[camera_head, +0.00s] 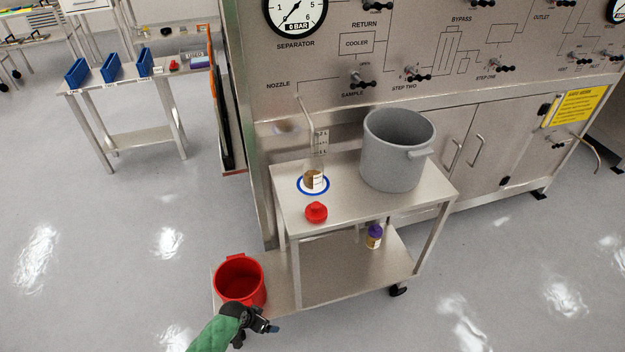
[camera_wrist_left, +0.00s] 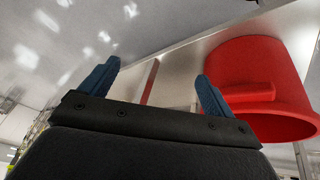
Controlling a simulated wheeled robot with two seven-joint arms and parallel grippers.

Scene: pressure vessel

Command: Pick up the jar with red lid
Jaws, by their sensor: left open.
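A clear glass jar (camera_head: 314,180) with brown contents and a white label stands in a blue ring on the cart's top, under the nozzle. A red lid (camera_head: 316,212) lies in front of it, apart from the jar. My left gripper (camera_head: 268,328) is low at the cart's front left, beside the red bucket (camera_head: 240,303) and well below the jar. Its blue fingers are spread and empty in the left wrist view (camera_wrist_left: 156,85), where the red bucket (camera_wrist_left: 265,108) shows at the right. My right gripper is out of view.
A big grey pot (camera_head: 392,155) stands right of the jar on the steel cart (camera_head: 365,205). A purple-capped bottle (camera_head: 374,238) is on the lower shelf. The panel cabinet (camera_head: 440,120) stands behind. A side table (camera_head: 130,85) holds blue bins. The floor in front is clear.

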